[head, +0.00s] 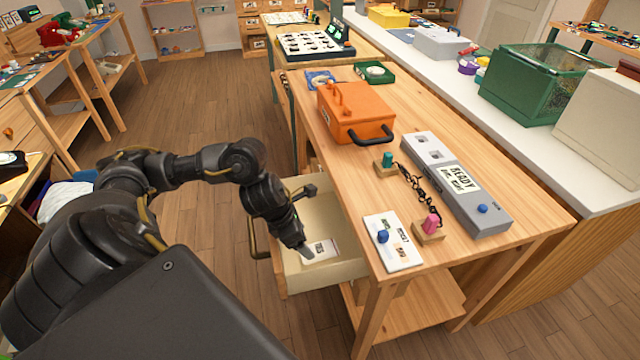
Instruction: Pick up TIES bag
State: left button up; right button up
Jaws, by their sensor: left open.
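A small clear or whitish bag (323,249) with a dark-lettered label lies flat in the open drawer (346,272) of the wooden workbench. The lettering is too small to read surely, but it fits the TIES bag. My left gripper (307,254) reaches down into the drawer. Its fingertips are at the left edge of the bag and cover part of it. It is open, and nothing shows held in it. I cannot tell whether the fingers touch the bag. My right gripper is out of view.
On the workbench (460,115) are an orange case (352,108), a grey READY panel (455,185), a white card with a blue knob (393,243) and two small wooden blocks joined by a dark cord. The bench edge stands close to the right of the drawer. Open floor lies left.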

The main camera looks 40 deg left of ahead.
aim_at(313, 249)
pick_arm(q)
jog(key=shift+x, duration=1.05)
jog(key=shift+d+f, duration=0.1)
jog(key=shift+f, duration=0.3)
jog(key=b+x, duration=0.1)
jog(key=x, duration=0.3)
jog(key=shift+w+f, duration=0.15)
jog(key=shift+f, duration=0.15)
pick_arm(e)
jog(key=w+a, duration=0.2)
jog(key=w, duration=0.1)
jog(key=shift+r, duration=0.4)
pick_arm(q)
jog(key=c, duration=1.1)
jog(key=shift+r, duration=0.1)
